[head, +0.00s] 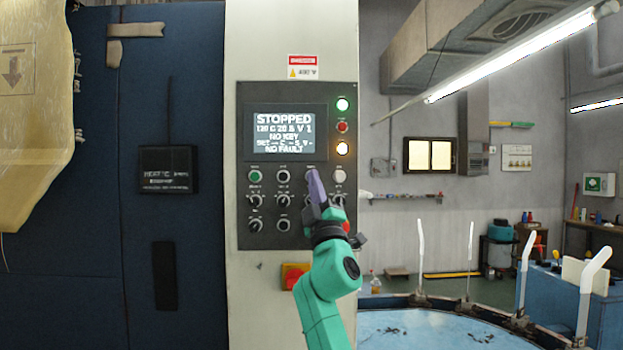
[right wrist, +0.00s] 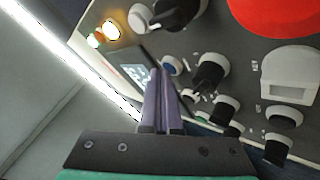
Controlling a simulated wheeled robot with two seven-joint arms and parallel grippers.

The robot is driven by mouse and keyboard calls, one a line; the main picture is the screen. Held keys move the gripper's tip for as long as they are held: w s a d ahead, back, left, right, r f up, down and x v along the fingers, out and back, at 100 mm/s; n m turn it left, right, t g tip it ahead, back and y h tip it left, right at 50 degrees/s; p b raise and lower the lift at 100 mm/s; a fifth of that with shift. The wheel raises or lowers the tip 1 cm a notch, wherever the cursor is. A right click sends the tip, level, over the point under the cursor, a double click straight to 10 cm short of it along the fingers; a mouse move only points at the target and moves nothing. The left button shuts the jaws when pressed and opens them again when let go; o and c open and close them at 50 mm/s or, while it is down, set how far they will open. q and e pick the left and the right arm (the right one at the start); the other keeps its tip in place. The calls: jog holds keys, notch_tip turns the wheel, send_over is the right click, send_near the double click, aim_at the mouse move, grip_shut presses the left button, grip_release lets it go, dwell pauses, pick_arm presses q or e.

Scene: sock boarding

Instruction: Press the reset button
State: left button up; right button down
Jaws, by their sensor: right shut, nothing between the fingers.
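The control panel (head: 246,150) is a dark plate on a pale column, with a screen (head: 286,131) reading "STOPPED" and "NO FAULT". Below the screen is a row with a green button (head: 254,176), a dark-centred one (head: 283,176) and a white one (head: 340,175). My right gripper (head: 313,178), with purple fingers shut and empty, covers the spot between the last two. In the right wrist view, a blue-centred button (right wrist: 172,66) shows just beyond the fingertips (right wrist: 160,80). Touch cannot be told. The button labels are too small to read. My left gripper is out of view.
Rotary knobs (head: 255,200) fill the lower panel rows. A large red button (right wrist: 275,14) is close by in the right wrist view. A red-and-yellow switch (head: 295,276) is below the panel. A blue-topped round table (head: 420,325) stands at right.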

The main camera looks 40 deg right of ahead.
jog(key=shift+s+a+p, duration=0.3)
jog(key=shift+s+a, duration=0.1)
jog(key=shift+s, duration=0.25)
jog(key=s+a, duration=0.1)
jog(key=s, duration=0.1)
jog(key=s+a+p, duration=0.1)
jog(key=s+a, duration=0.1)
dwell(0.5)
dwell(0.7)
